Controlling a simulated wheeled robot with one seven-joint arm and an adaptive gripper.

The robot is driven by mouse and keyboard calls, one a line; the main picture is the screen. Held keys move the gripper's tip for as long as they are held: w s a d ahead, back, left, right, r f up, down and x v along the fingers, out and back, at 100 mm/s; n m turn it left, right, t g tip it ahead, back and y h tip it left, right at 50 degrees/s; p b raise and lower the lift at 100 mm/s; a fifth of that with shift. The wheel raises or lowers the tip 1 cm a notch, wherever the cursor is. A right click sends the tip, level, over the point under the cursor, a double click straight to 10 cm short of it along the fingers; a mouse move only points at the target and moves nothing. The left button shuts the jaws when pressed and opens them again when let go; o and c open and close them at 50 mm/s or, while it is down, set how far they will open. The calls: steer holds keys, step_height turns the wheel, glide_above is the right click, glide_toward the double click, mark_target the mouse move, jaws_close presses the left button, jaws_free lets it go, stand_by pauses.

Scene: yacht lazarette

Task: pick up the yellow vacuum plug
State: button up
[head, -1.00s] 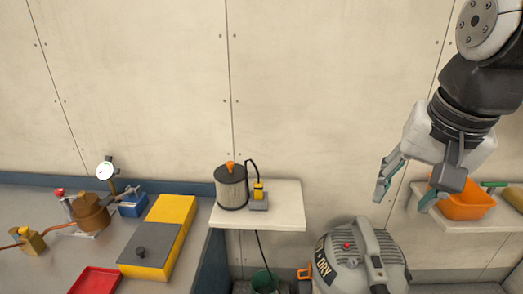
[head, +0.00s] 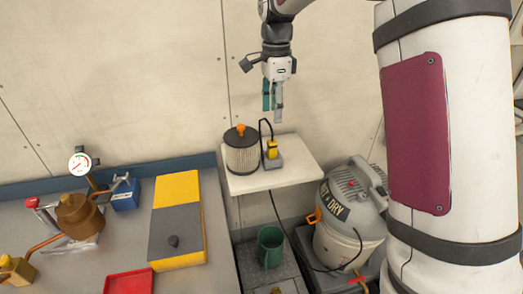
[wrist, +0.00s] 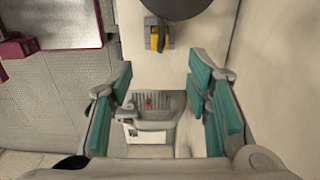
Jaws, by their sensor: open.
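The yellow vacuum plug (head: 272,149) stands upright in a small grey holder (head: 273,162) on the white shelf, with a black cord looping from its top. It also shows in the wrist view (wrist: 152,26), near the top edge and beyond the fingertips. My gripper (head: 273,108) is above the shelf, over the plug and apart from it. Its teal-padded fingers are spread wide with nothing between them, as the wrist view (wrist: 164,92) also shows.
A round filter canister (head: 241,158) with an orange knob stands just left of the plug. The white shelf (head: 300,160) has bare room on the right. The grey wet-dry vacuum (head: 345,225) and a green cup (head: 270,247) are below. A workbench (head: 130,245) lies left.

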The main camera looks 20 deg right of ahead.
mark_target(272, 141)
step_height(272, 141, down, 13)
steer(key=shift+a+r+p, duration=0.1)
steer(key=shift+a+p, duration=0.05)
steer(key=shift+p, duration=0.9)
steer(key=shift+c, duration=0.2)
jaws_close()
